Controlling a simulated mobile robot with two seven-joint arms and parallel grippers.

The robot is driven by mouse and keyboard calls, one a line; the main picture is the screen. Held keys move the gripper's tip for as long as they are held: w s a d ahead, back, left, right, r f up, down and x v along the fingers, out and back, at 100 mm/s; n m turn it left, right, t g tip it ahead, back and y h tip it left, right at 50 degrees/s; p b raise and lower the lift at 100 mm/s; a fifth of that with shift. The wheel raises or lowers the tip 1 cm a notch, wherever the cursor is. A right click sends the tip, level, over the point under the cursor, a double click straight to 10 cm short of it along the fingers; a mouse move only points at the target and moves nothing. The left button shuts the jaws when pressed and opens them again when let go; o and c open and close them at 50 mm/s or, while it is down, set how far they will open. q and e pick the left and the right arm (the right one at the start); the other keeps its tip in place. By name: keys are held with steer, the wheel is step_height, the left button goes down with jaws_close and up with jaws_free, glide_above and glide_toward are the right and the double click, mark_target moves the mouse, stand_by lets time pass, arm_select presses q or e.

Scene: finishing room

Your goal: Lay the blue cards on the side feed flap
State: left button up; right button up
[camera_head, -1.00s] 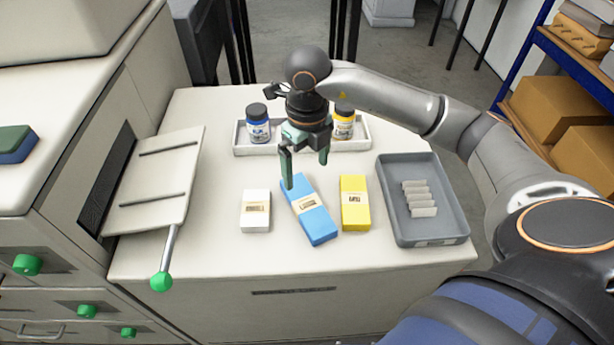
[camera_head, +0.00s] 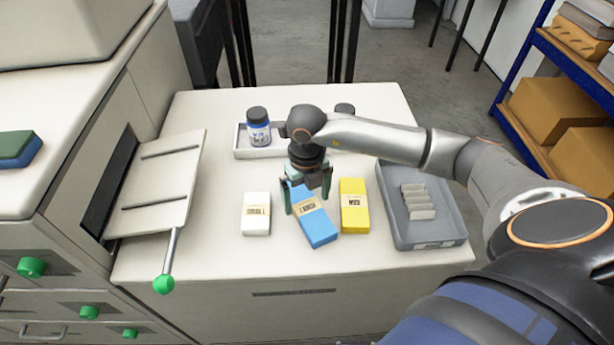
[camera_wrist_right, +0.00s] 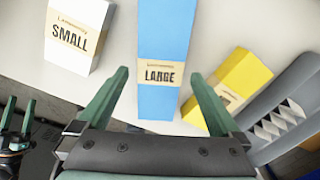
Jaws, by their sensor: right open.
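The blue card pack (camera_head: 316,222) lies on the white table between a white pack and a yellow pack, turned slightly. Its band reads LARGE in the right wrist view (camera_wrist_right: 168,30). My right gripper (camera_head: 308,208) is open, with its green fingers one to each side of the blue pack's far end. In the right wrist view the gripper (camera_wrist_right: 160,82) shows a finger on either side of the pack, with gaps. The side feed flap (camera_head: 158,182) sticks out from the machine at left, bare apart from two dark strips.
The white pack (camera_head: 256,214) and yellow pack (camera_head: 354,212) lie close on either side. A grey tray (camera_head: 440,238) with several pale pieces stands at right. A bottle (camera_head: 258,128) stands in a white tray (camera_head: 243,152) behind. A green-knobbed lever (camera_head: 164,284) projects below the flap.

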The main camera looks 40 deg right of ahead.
steer(key=shift+f, duration=1.4)
steer(key=shift+r, duration=0.1)
jaws_close()
